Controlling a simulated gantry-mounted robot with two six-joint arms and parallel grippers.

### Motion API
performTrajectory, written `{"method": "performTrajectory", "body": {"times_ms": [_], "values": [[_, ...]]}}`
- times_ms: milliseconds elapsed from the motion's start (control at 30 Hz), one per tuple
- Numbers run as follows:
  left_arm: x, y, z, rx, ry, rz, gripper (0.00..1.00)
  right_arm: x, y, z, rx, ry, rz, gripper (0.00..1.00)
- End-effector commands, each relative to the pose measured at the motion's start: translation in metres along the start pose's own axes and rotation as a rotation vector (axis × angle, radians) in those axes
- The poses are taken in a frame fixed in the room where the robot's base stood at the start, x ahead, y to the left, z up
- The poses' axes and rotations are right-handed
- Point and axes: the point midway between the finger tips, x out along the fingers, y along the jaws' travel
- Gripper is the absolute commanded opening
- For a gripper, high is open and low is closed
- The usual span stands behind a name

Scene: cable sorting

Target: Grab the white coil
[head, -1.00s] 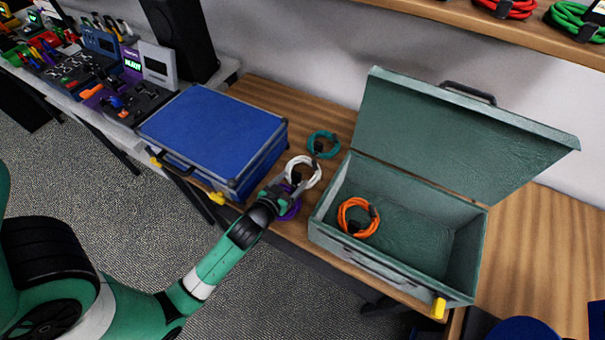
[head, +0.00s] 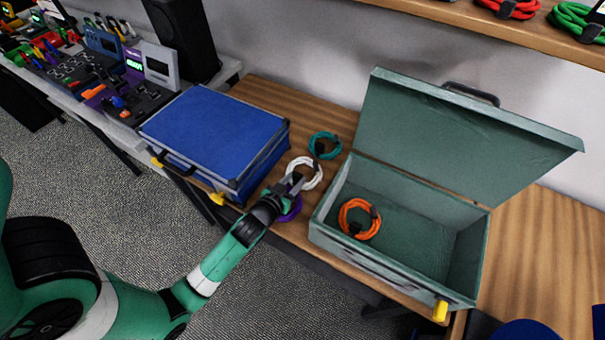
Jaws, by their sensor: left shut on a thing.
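The white coil (head: 313,164) lies on the wooden table between the blue case and the open green box. My left gripper (head: 294,183) reaches in from the lower left and is shut on the near side of the white coil. The gripper hides part of that side. A purple coil (head: 293,208) lies just in front, partly hidden under the gripper. My right gripper does not show.
A teal coil (head: 325,145) lies behind the white one. An orange coil (head: 356,219) is inside the open green box (head: 474,254) to the right. The closed blue case (head: 213,127) stands to the left. Red (head: 510,8) and green coils (head: 578,20) are on the upper shelf.

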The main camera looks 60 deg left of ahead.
Motion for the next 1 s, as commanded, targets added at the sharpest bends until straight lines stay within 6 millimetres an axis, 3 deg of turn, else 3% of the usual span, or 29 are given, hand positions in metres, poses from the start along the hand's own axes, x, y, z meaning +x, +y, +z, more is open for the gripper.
{"method": "performTrajectory", "body": {"times_ms": [167, 367, 467, 800, 1000], "values": [[-0.001, 0.000, -0.003, 0.000, 0.002, 0.000, 0.00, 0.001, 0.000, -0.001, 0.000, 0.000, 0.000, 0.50], [-0.009, 0.000, -0.024, 0.000, 0.004, 0.000, 0.00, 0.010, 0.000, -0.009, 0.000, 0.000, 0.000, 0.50], [-0.018, 0.000, -0.046, -0.001, 0.006, 0.001, 0.00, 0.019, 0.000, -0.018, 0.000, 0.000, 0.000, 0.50], [-0.060, 0.000, -0.147, 0.000, 0.005, 0.001, 0.00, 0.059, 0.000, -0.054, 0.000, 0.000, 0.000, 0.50], [-0.069, 0.000, -0.167, 0.000, 0.001, 0.000, 0.00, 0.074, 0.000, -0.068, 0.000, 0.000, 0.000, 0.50]]}}
